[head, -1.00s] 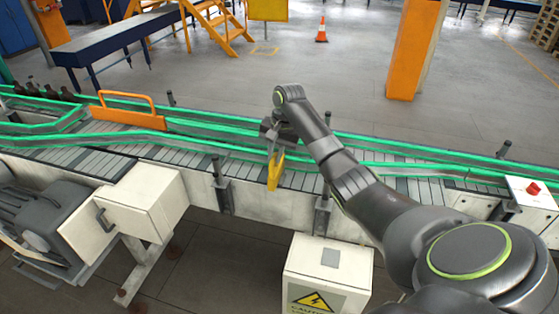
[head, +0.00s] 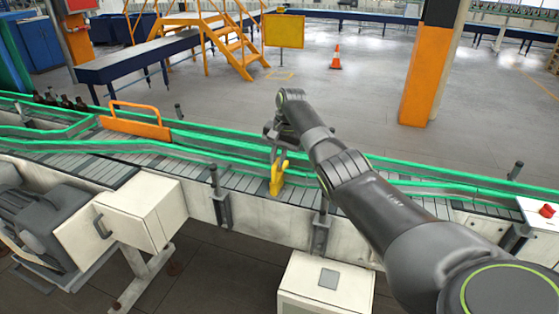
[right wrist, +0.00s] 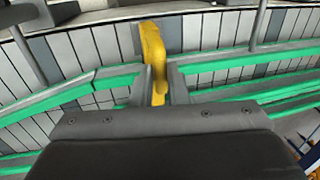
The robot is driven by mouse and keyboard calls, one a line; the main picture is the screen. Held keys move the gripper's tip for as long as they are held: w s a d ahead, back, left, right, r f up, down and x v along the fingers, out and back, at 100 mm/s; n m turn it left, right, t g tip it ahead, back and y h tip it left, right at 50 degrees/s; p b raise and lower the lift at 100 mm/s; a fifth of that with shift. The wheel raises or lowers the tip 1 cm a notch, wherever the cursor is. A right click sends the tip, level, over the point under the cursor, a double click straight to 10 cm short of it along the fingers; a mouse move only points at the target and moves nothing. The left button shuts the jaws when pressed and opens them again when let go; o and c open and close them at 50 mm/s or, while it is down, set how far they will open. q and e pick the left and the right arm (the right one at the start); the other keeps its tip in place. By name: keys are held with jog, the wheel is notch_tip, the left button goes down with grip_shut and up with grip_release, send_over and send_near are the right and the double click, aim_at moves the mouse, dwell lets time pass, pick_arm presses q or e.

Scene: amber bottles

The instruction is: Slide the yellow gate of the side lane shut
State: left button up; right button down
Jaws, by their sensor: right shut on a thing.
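The yellow gate (head: 277,176) stands at the near side of the conveyor, by the green rails in the middle of the head view. My right gripper (head: 277,150) reaches it from above and is shut on its upper part. In the right wrist view the yellow gate (right wrist: 153,55) runs up between the two fingers of my right gripper (right wrist: 158,85). The fingers hide part of it. My left gripper is in neither view.
An orange gate with a handle (head: 136,122) stands across the lane to the left. Several amber bottles (head: 62,101) are on the belt behind it. Green guide rails (head: 400,177) line the conveyor. A white box with a red button (head: 545,212) is at the right end.

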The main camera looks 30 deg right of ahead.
jog(key=shift+w+d+r, duration=0.1)
jog(key=shift+d+r, duration=0.05)
jog(key=shift+r, duration=0.05)
jog(key=c, duration=1.7)
grip_release()
jog(key=o, duration=0.3)
jog(key=shift+w+d+f, duration=0.15)
jog(key=shift+f, duration=0.05)
jog(key=shift+r, duration=0.45)
notch_tip(320, 180, up, 16)
jog(key=s+d+b, duration=0.2)
jog(key=b, duration=0.2)
jog(key=shift+s, duration=0.3)
